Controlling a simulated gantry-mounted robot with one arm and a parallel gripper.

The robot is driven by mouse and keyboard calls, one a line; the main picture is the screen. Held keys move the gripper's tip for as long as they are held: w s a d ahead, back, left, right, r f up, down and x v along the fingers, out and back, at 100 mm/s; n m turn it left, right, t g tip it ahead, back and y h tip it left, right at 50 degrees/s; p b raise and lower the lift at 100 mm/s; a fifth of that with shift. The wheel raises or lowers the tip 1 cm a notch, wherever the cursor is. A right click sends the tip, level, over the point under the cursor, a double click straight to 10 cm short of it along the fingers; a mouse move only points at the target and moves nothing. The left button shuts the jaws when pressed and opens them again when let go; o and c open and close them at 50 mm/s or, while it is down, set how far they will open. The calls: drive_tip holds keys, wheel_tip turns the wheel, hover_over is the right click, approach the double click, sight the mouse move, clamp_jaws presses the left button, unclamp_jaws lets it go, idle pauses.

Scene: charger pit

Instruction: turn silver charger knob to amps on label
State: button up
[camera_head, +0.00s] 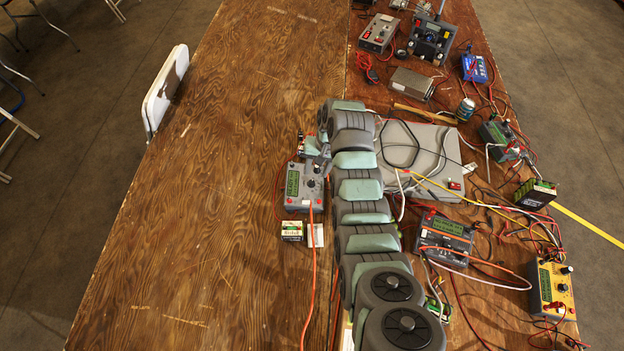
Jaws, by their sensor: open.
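The silver charger (304,190) is a grey box with a green display, left of my arm on the wooden table. Its small dark knobs are on the right part of its face, too small here to read their setting. A small battery (291,231) with a pale label stands just below it in the picture, beside a white paper tag (315,236); the print is unreadable. My gripper (317,161) is open at the charger's upper right edge, mostly hidden by my arm. I cannot tell whether it touches a knob.
An orange cable (312,270) runs from the charger towards the front. Right of my arm are a large grey case (425,150), an orange-grey charger (445,236), a yellow charger (552,286) and many tangled wires.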

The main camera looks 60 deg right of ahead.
sight(312, 182)
drive_tip(key=shift+w+a+f+b, duration=0.1)
drive_tip(key=shift+w+f+b, duration=0.1)
drive_tip(key=shift+f, duration=0.95)
drive_tip(key=shift+w+a+f+b, duration=0.1)
drive_tip(key=shift+w+f, duration=0.1)
drive_tip(key=shift+f, duration=0.9)
drive_tip(key=shift+w+f+b, duration=0.1)
drive_tip(key=shift+w+f, duration=0.1)
drive_tip(key=shift+f, duration=0.95)
clamp_jaws()
